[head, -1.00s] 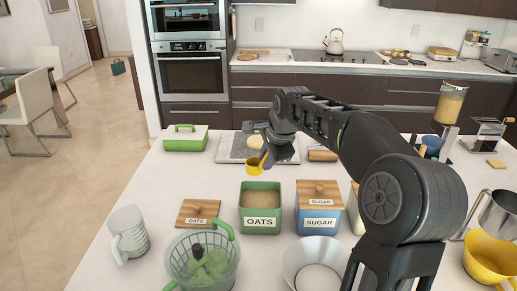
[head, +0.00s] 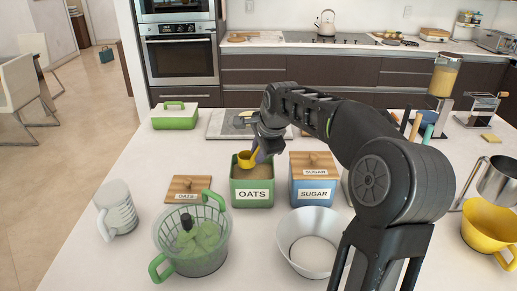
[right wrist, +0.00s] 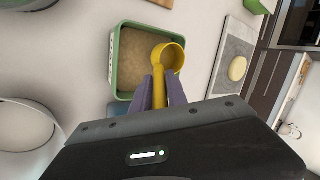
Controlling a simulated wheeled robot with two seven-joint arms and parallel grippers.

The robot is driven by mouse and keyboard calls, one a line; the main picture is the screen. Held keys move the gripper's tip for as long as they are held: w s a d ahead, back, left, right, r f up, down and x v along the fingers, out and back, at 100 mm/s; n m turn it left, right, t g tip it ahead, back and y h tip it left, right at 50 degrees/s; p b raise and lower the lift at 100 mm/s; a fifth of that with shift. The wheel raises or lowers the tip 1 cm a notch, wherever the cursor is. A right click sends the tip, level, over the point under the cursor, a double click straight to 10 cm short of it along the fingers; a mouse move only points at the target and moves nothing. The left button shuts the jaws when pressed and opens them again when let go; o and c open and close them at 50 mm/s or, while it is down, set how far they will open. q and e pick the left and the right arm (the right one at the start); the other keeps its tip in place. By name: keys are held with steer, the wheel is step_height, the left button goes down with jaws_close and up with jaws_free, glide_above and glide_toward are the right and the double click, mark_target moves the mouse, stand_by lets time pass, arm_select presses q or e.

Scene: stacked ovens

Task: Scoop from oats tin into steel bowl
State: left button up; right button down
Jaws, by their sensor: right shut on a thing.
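The green oats tin (head: 252,190) stands open on the counter, with tan oats (right wrist: 131,52) inside. My right gripper (head: 259,150) is shut on the handle of a yellow scoop (head: 246,159). In the right wrist view, the purple-grey fingertips (right wrist: 159,92) grip the scoop's handle, and its round cup (right wrist: 174,54) lies over the tin's opening near one wall. I cannot tell whether the cup touches the oats. The steel bowl (head: 309,245) stands in front and to the right of the tin; its visible inside looks empty. My left gripper is not in view.
The wooden oats lid (head: 188,190) lies left of the tin. The lidded blue sugar tin (head: 314,180) stands close on its right.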

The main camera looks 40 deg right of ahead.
arm_select(q)
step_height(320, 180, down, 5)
steer(key=b, duration=0.3)
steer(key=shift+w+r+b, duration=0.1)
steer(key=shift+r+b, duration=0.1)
steer(key=shift+b, duration=0.1)
arm_select(e)
step_height(320, 180, down, 6)
step_height(320, 180, up, 11)
steer(key=p, duration=0.8)
steer(key=shift+r+p, duration=0.2)
steer(key=shift+p, duration=0.15)
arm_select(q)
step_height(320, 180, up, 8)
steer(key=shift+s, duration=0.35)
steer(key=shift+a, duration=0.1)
arm_select(e)
steer(key=shift+f, duration=0.1)
steer(key=c, duration=1.9)
jaws_free()
jaws_close()
